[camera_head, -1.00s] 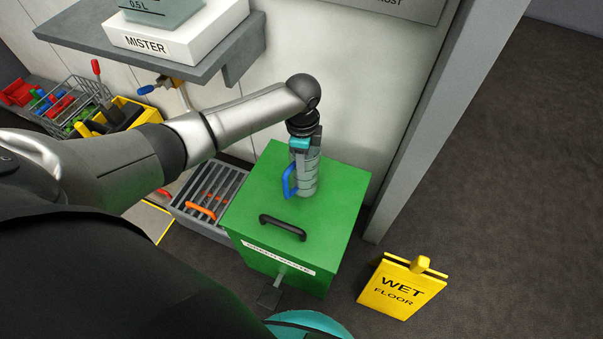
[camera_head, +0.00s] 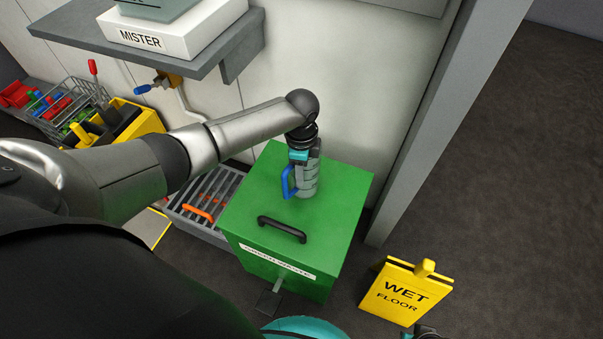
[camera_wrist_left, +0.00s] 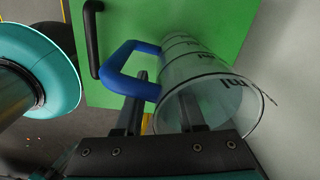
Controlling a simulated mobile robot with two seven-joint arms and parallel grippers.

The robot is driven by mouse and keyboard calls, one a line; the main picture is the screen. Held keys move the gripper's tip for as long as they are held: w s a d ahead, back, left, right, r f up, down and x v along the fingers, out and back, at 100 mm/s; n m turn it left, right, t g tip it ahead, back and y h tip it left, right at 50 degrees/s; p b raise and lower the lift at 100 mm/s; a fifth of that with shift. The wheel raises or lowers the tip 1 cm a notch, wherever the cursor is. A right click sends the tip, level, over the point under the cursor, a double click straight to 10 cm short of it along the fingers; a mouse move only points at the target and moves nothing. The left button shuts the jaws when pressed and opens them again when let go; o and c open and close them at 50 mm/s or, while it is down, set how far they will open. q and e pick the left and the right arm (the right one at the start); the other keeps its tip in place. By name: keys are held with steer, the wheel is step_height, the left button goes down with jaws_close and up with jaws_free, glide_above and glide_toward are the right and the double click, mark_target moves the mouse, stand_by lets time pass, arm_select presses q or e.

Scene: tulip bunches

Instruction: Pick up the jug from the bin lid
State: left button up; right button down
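The jug (camera_head: 307,180) is a clear cylinder with dark markings and a blue handle (camera_head: 287,182). It stands upright on the green bin lid (camera_head: 335,190), behind the lid's black handle. My left gripper (camera_head: 303,160) is at the jug's top, pointing down. In the left wrist view, its two fingers (camera_wrist_left: 164,85) are apart, one beside the blue handle and one at the clear jug (camera_wrist_left: 225,95). The jug's near wall seems to lie between them; firm contact cannot be told. A dark piece at the lower right edge may be my right gripper (camera_head: 425,332), mostly cut off.
A grey wall shelf (camera_head: 240,60) with a white MISTER box (camera_head: 150,38) juts out at upper left. A grey grated tray (camera_head: 205,195) stands left of the bin. A yellow wet-floor sign (camera_head: 403,292) stands at right. The wall is close behind the bin.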

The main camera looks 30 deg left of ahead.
arm_select(q)
steer(key=shift+c, duration=0.3)
jaws_close()
stand_by(1.1)
steer(key=shift+w, duration=0.1)
